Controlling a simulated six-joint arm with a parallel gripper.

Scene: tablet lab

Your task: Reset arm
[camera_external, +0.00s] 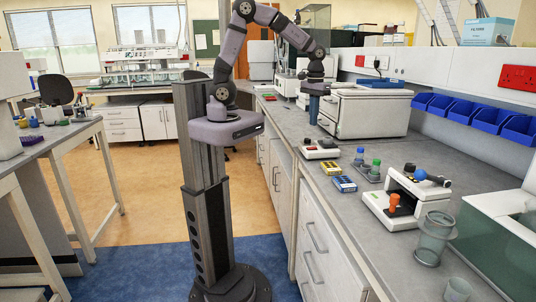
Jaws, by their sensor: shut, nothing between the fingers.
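My gripper (313,112) hangs at the end of my arm over the bench (290,135), in front of a white box-shaped instrument (372,112). It points down and its fingers are shut, with nothing seen held. My arm is bent, rising from the column and reaching right over the bench. The gripper is small in this view, and its exact height above the bench is hard to tell.
On the bench are a small white device (320,150), yellow (331,168) and blue (344,184) boxes, a rack with capped bottles (368,170), a white instrument with an orange knob (405,205), and a glass jar (434,238). Blue bins (463,108) line the wall.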

